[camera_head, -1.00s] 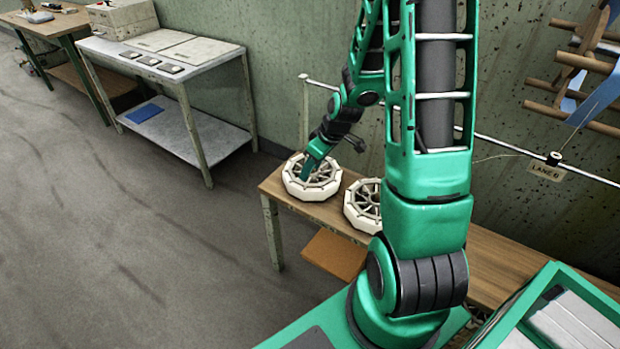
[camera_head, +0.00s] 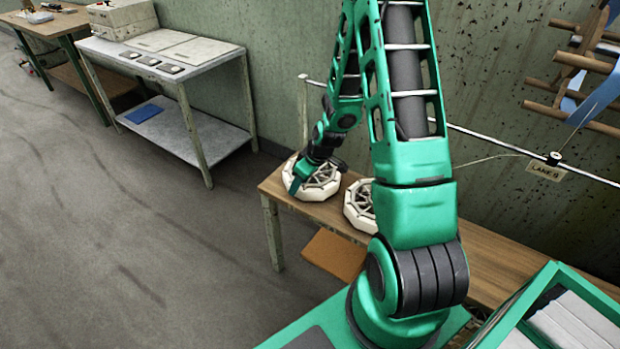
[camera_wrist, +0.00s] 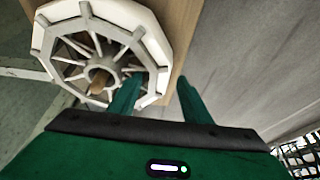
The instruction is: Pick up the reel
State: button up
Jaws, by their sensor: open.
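A white, many-sided spoked reel (camera_head: 320,191) lies flat at the left end of a narrow wooden bench. My gripper (camera_head: 292,189) is at its left edge in the head view and partly covers it. In the wrist view the reel (camera_wrist: 155,38) fills the upper left, with spokes and a tan centre hub. My gripper (camera_wrist: 157,80) is open there: the left finger overlaps the reel's open inside and the right finger is outside the rim. I cannot tell how deep the fingers are or whether they touch. A second similar reel (camera_head: 353,213) lies to the right, partly hidden by my arm.
The wooden bench (camera_head: 345,208) runs along the wall, with a brown board (camera_head: 335,254) below it. A metal rail (camera_head: 505,146) with a tag (camera_head: 546,171) passes behind. A white table (camera_head: 205,60) stands left. The floor at left is clear.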

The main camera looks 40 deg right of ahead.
jog(key=shift+x, duration=1.1)
jog(key=shift+c, duration=0.6)
grip_shut()
jog(key=shift+r, duration=0.1)
